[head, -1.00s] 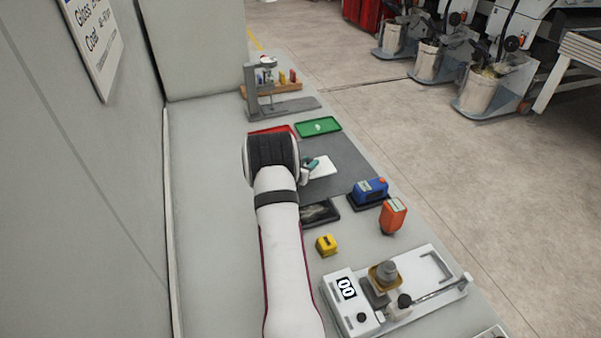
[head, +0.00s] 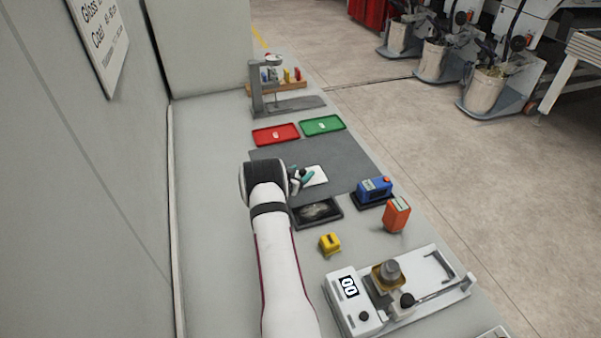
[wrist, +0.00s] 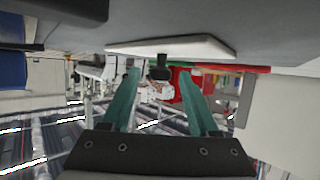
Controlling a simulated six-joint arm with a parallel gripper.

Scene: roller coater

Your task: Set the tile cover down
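The tile cover (head: 317,177), a flat white plate, appears to lie on the grey mat (head: 345,160) in the head view. The wrist view, which looks upside down, shows the white plate (wrist: 178,47) with a small black knob (wrist: 160,69) standing from it. My gripper (head: 303,176) is at the left edge of the plate. In the wrist view its two teal fingertips (wrist: 160,73) are on either side of the knob, with a visible gap at each side. It is open. Part of the plate is hidden by my gripper in the head view.
A black tray (head: 335,217) lies just in front of the mat. A blue device (head: 374,188), an orange box (head: 397,215) and a yellow block (head: 330,243) stand nearby. Red (head: 276,135) and green (head: 323,125) trays lie behind. The mat's right part is clear.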

